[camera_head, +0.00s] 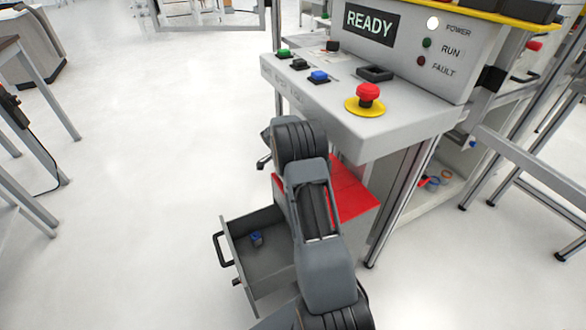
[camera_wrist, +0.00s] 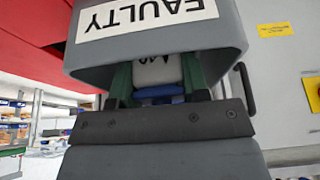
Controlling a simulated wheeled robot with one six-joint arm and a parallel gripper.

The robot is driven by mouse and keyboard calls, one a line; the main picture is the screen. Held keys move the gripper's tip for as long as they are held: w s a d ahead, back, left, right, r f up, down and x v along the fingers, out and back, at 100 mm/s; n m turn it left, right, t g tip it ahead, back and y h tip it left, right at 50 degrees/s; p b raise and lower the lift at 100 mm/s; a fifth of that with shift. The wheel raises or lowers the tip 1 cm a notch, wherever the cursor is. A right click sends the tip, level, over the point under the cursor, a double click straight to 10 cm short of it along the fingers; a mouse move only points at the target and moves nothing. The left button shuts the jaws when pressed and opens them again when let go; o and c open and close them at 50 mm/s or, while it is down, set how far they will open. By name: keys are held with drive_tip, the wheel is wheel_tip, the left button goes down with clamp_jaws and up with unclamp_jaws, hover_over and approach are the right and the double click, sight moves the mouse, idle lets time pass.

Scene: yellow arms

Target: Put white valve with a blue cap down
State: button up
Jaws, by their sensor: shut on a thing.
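In the wrist view, my gripper (camera_wrist: 158,82) has its green fingers closed on either side of a white valve (camera_wrist: 155,69) with a blue cap (camera_wrist: 158,92). Dark marking shows on the white body. The valve and fingertips are at the opening of a grey box-like part with an upside-down "FAULTY" label (camera_wrist: 145,16); I cannot tell whether the valve touches it. In the head view, my arm hides the gripper and the held valve. An open grey drawer (camera_head: 270,272) shows below, left of my arm, with a small blue-capped thing (camera_head: 256,239) inside.
The control console (camera_head: 400,125) with buttons and a red emergency stop (camera_head: 368,93) stands above and right of my arm. A red panel (camera_head: 352,190) lies below it. The drawer's black handle (camera_head: 219,249) sticks out left. Floor at left is clear; table legs stand far left.

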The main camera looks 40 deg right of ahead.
drive_tip(key=shift+f, duration=0.15)
drive_tip(key=o, duration=1)
drive_tip(key=shift+c, duration=0.2)
